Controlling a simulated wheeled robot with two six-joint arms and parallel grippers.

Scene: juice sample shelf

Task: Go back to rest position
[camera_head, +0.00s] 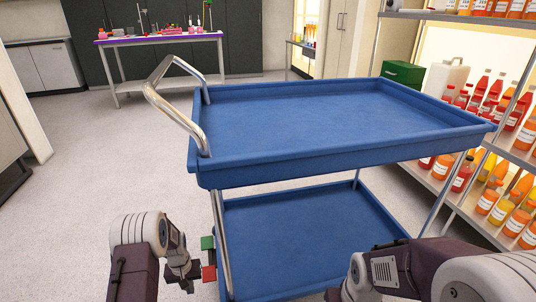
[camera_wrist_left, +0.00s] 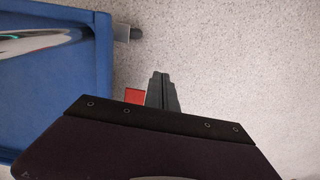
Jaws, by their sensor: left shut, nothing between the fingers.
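My left gripper (camera_head: 196,272) hangs low at the left side of the blue cart, next to its front left post. In the left wrist view its dark fingers (camera_wrist_left: 161,91) are together with nothing between them.
The blue two-tier cart (camera_head: 300,172) stands right in front with an empty top tray and a metal handle (camera_head: 180,112) at left. A shelf (camera_head: 470,208) of juice bottles is at right. A table (camera_head: 160,40) stands at the back. Floor at left is clear.

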